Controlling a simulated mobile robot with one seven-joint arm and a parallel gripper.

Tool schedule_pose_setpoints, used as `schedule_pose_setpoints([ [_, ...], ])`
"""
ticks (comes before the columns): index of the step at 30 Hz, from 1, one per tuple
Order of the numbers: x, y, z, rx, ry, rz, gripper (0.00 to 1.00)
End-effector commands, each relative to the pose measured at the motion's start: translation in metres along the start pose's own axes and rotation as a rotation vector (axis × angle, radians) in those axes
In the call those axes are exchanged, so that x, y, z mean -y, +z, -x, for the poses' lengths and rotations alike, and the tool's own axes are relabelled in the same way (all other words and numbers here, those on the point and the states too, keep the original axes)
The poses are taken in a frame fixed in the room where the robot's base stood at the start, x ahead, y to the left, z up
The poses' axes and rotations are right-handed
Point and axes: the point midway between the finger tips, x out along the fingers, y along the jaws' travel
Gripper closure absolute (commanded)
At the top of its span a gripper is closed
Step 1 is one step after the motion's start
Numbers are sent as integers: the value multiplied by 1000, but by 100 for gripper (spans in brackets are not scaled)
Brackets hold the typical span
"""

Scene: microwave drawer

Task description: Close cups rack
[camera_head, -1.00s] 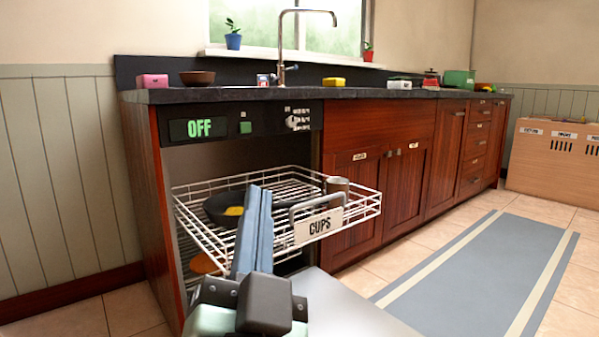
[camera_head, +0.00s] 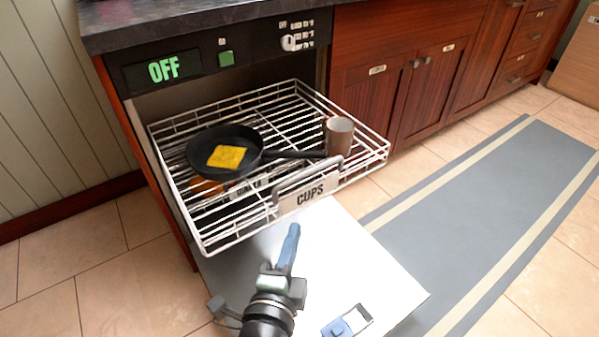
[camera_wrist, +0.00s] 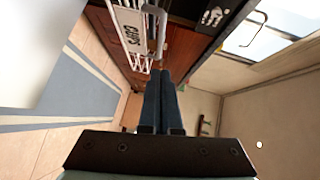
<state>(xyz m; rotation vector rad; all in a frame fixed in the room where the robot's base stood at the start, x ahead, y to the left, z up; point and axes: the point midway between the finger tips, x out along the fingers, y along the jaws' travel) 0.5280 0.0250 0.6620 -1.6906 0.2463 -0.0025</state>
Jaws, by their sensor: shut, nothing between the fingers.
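The white wire cups rack (camera_head: 225,235) is pulled out of the dishwasher in the head view. Its front carries a CUPS label (camera_head: 309,196) and a grey handle (camera_head: 300,175). A black frying pan (camera_head: 205,147) with a yellow piece in it and a brownish cup (camera_head: 340,135) sit in the rack. My gripper (camera_head: 293,229) is shut and empty, just in front of and below the rack's front, over the open door. In the wrist view the shut fingers (camera_wrist: 164,75) point toward the rack's handle (camera_wrist: 155,22) and label (camera_wrist: 131,36). Contact cannot be told.
The open dishwasher door (camera_head: 370,270) lies flat under the rack, with a blue and white piece (camera_head: 346,322) on it. A lower rack shows partly beneath. Cabinets (camera_head: 430,85) stand to the right. A grey floor mat (camera_head: 480,210) lies beside the door.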

Motion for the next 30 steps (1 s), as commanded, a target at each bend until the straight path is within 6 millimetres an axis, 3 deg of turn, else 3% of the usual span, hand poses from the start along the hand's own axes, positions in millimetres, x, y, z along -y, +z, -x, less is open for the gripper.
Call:
schedule_pose_setpoints([
  [17,0,0,-100,-2,-4,0,100],
  [21,-1,17,-113,1,-4,1,100],
  [30,1,28,-123,0,-2,0,100],
])
